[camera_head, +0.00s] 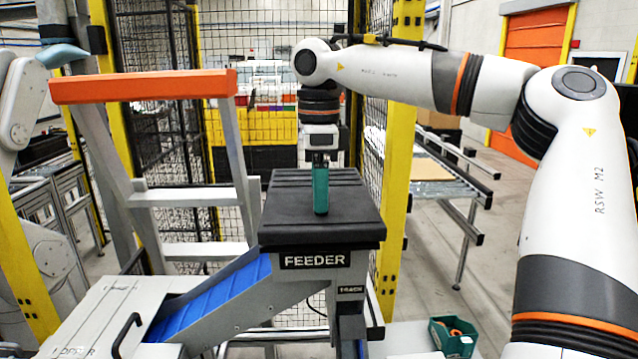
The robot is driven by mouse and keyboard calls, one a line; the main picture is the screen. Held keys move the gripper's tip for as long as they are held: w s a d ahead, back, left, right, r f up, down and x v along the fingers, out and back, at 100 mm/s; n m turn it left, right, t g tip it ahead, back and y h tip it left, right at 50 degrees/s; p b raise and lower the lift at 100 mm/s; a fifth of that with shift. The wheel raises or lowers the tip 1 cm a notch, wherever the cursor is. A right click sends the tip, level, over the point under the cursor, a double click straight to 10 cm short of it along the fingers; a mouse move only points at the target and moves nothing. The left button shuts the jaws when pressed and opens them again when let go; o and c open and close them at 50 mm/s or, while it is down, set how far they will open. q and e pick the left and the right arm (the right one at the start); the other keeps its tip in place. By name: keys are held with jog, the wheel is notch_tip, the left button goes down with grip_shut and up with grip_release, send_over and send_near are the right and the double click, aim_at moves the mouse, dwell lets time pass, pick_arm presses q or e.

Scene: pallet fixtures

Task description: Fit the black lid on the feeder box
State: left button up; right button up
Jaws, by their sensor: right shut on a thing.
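The black lid (358,215) lies level over the top of the grey feeder box (300,285), which has a "FEEDER" label on its front. A teal upright piece (320,192) stands at the middle of the lid and looks like its handle. My right gripper (320,164) points straight down above the lid and is shut on this piece. The fingertips are small and partly hidden behind it. The lid's edges appear to line up with the box, but I cannot tell whether a thin gap is left beneath.
A blue sloping chute (215,298) runs down left from the box. An orange-topped grey ladder frame (145,87) stands at the left. A green bin (453,337) with orange things sits at the lower right. A yellow post (395,200) and mesh fence stand behind.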

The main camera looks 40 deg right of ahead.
jog(key=shift+f+b, duration=0.4)
jog(key=shift+f, duration=0.25)
jog(key=o, duration=1.7)
jog(key=shift+c, duration=0.2)
jog(key=o, duration=0.4)
jog(key=shift+s, duration=0.1)
jog(key=shift+r, duration=0.25)
notch_tip(320, 180, up, 12)
jog(key=shift+f+b, duration=0.2)
jog(key=shift+b, duration=0.7)
jog(key=shift+f, duration=0.1)
